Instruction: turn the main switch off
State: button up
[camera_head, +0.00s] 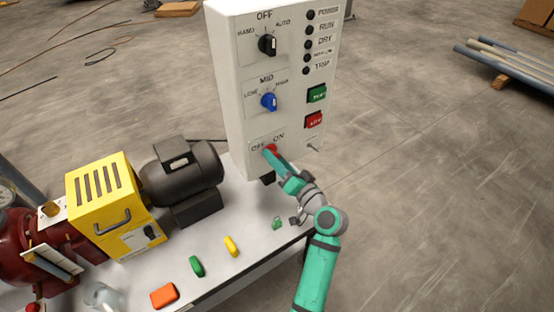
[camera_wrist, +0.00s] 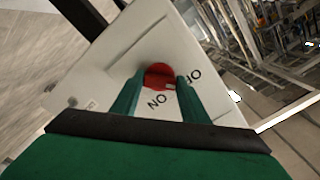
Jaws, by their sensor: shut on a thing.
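The main switch is a red knob (camera_head: 273,148) low on the front of the white control box (camera_head: 236,60), with OFF and ON printed by it. In the wrist view the red knob (camera_wrist: 157,72) sits between my two green fingers, with ON below it and OFF to its right. My gripper (camera_head: 268,153) is shut on the knob, one finger on each side. A small pale mark shows on the knob's lower right edge. The fingers hide part of the knob, and I cannot tell surely which label it points to.
Above the switch are a blue selector (camera_head: 268,101), a black selector (camera_head: 267,44), a green button (camera_head: 317,93) and a red button (camera_head: 314,120). A motor (camera_head: 182,172) and a yellow box (camera_head: 102,205) stand left on the bench. Several small coloured pieces lie in front.

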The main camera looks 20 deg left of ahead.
jog(key=shift+n, duration=0.3)
dwell(0.4)
jog(key=o, duration=1.1)
jog(key=shift+w, duration=0.1)
jog(key=shift+c, duration=0.2)
jog(key=shift+d, duration=0.2)
jog(key=v, duration=1)
jog(key=shift+s+d, duration=0.2)
jog(key=shift+s, duration=0.1)
